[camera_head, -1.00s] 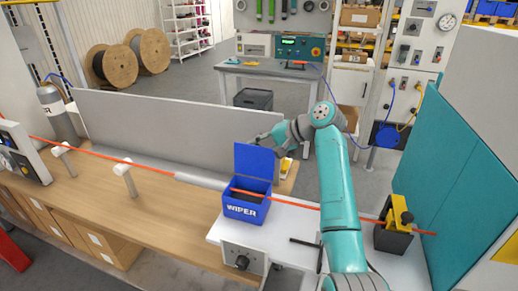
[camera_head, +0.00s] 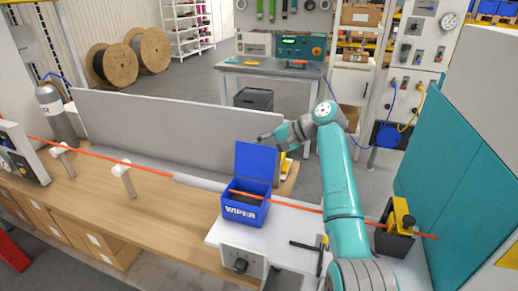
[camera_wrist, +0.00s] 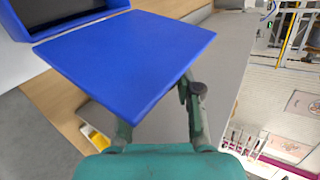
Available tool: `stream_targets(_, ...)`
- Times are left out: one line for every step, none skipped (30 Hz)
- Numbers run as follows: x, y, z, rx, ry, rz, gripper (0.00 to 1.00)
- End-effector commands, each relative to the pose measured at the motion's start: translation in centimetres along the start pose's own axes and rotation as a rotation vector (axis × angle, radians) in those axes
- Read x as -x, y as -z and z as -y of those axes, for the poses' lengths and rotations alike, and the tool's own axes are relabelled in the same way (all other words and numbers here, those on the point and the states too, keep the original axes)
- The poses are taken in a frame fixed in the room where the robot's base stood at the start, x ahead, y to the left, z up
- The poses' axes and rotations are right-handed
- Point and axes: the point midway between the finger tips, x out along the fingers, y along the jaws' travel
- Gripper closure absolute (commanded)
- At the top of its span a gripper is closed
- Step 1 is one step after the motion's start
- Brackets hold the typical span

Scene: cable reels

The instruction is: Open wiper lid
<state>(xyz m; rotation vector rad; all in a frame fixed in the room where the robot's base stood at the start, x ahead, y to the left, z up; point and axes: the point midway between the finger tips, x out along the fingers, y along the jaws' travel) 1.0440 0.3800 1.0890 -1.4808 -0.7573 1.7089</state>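The blue wiper box (camera_head: 246,212) sits on the white bench section, with the orange cable running through it. Its lid (camera_head: 256,162) stands raised, nearly upright, at the back of the box. In the wrist view the lid (camera_wrist: 130,55) fills the middle as a broad blue panel, with the open box (camera_wrist: 15,25) at the top left. My gripper (camera_head: 262,137) is behind the lid's upper right edge. Its finger links rise from the bottom of the wrist view, and the lid hides the fingertips. I cannot tell whether they touch the lid.
A grey panel (camera_head: 180,125) stands along the back of the wooden bench. The orange cable crosses past white posts on the left to a black-and-yellow clamp (camera_head: 397,225) at right. A black-handled tool (camera_head: 308,245) lies beside my arm. A teal cabinet (camera_head: 455,175) stands at far right.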

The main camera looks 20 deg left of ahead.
Motion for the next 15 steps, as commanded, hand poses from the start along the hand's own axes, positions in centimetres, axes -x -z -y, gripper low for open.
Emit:
stream_targets(-0.1, 0.0, -0.2, -0.002, -0.001, 0.001, 0.50)
stream_targets(-0.1, 0.0, -0.1, -0.002, -0.001, 0.001, 0.46)
stream_targets(-0.1, 0.0, -0.1, -0.002, 0.000, 0.001, 0.46)
stream_targets(0.0, 0.0, -0.1, -0.001, 0.000, 0.000, 0.46)
stream_targets(0.0, 0.0, 0.0, -0.001, 0.001, 0.000, 0.46)
stream_targets(0.0, 0.0, 0.0, 0.000, 0.001, 0.000, 0.46)
stream_targets(0.0, 0.0, 0.0, 0.000, 0.001, 0.000, 0.46)
stream_targets(0.0, 0.0, 0.0, 0.000, 0.001, 0.000, 0.46)
stream_targets(0.0, 0.0, 0.1, 0.000, 0.002, 0.000, 0.46)
stream_targets(0.0, 0.0, 0.1, 0.000, 0.002, -0.001, 0.46)
stream_targets(0.1, 0.0, 0.1, 0.001, 0.002, -0.001, 0.46)
stream_targets(0.2, 0.0, 0.1, 0.001, 0.002, -0.001, 0.46)
stream_targets(0.5, 0.0, 0.1, 0.001, 0.003, -0.002, 0.46)
stream_targets(0.7, 0.1, 0.1, 0.001, 0.003, -0.003, 0.46)
stream_targets(1.1, 0.1, 0.1, 0.001, 0.004, -0.003, 0.46)
